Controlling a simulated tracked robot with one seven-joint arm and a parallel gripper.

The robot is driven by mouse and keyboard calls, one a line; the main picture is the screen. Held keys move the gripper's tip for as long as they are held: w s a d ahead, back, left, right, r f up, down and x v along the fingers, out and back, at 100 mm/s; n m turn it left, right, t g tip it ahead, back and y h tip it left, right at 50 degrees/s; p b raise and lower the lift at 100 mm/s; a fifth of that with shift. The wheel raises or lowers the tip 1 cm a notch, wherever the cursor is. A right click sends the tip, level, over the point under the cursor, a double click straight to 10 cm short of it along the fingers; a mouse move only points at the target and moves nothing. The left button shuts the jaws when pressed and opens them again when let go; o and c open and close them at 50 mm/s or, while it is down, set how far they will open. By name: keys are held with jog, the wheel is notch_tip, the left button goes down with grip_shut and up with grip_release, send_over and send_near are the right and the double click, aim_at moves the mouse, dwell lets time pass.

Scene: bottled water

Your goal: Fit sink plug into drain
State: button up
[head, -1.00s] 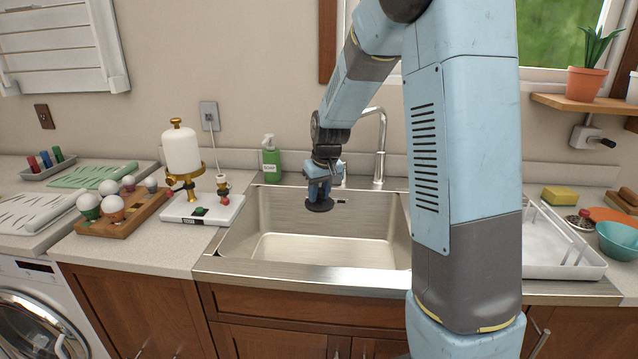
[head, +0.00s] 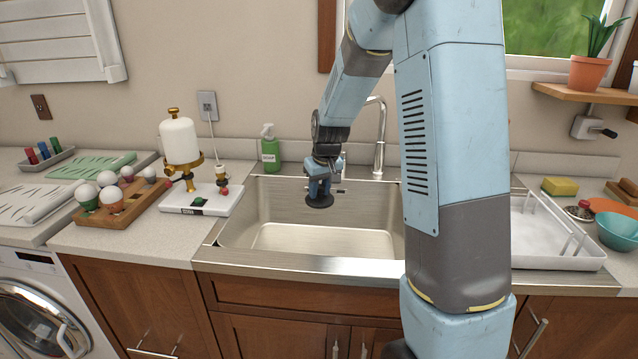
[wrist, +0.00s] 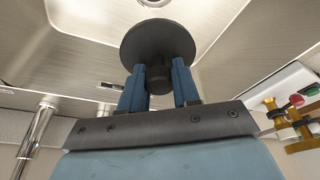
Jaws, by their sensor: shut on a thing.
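The sink plug (head: 319,201) is a dark round disc held under my gripper (head: 320,183), over the back part of the steel sink (head: 262,215). In the wrist view the plug (wrist: 157,42) shows its flat disc and a short dark stem. My gripper (wrist: 160,85) is shut on this stem with its two blue fingers. The plug hangs in the air, above the basin floor. In the wrist view a round drain opening (wrist: 153,2) shows at the top edge, partly cut off and just beyond the disc. In the head view the drain is not visible.
A chrome tap (head: 379,140) stands behind the sink, right of my gripper. A green soap bottle (head: 269,150) stands at the back left. A white dish rack (head: 560,250) is on the right. A white and gold dispenser (head: 180,145) stands on the left counter.

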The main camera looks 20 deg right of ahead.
jog(key=shift+f, duration=12.2)
jog(key=shift+f, duration=1.25)
jog(key=o, duration=1.1)
jog(key=shift+s+r, duration=0.1)
jog(key=shift+r, duration=0.05)
